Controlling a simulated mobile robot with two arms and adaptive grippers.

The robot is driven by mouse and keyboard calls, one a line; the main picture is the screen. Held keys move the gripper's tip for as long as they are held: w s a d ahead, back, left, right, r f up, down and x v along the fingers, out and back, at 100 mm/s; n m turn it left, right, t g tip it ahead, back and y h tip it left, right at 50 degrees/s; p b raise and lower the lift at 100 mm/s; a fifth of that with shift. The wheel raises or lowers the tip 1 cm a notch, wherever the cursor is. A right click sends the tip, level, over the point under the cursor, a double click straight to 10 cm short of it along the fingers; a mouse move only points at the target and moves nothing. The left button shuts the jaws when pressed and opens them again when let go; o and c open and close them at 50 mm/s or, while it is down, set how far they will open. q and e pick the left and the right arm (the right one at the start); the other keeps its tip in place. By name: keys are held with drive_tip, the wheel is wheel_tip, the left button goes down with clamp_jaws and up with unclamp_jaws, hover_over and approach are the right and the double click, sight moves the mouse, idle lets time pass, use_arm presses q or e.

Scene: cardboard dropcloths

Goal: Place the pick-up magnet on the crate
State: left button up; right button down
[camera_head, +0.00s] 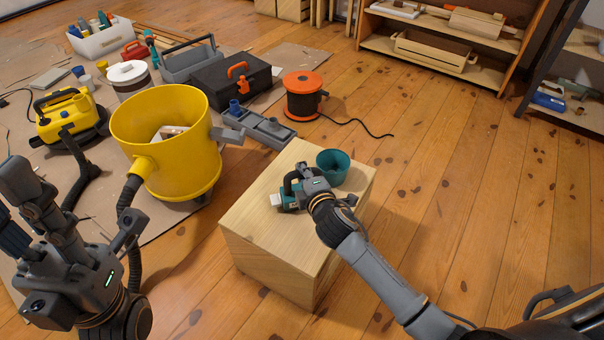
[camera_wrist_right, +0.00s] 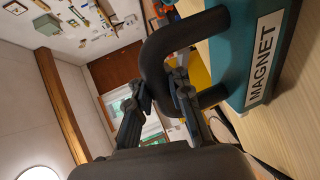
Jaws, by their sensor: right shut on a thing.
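The pick-up magnet (camera_head: 285,206) is a teal block with a black handle. In the right wrist view its white label reads MAGNET (camera_wrist_right: 262,58). My right gripper (camera_head: 304,172) is shut on the handle (camera_wrist_right: 160,50). The magnet is upright at the left part of the pale wooden crate's top (camera_head: 262,220). Its base is at or very close to the wood; I cannot tell whether it touches. My left gripper (camera_head: 22,190) is at the left edge, away from the crate. Its finger gap is not clear.
A teal bowl (camera_head: 332,166) stands on the crate's back part, close to the magnet. A yellow bucket (camera_head: 170,150) is left of the crate. Behind are a grey tray (camera_head: 262,128), a black toolbox (camera_head: 222,84) and an orange cable reel (camera_head: 303,95).

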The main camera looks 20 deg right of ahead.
drive_tip(key=shift+r, duration=0.15)
drive_tip(key=c, duration=1.2)
unclamp_jaws()
drive_tip(key=shift+f, duration=0.25)
drive_tip(key=shift+r, duration=0.1)
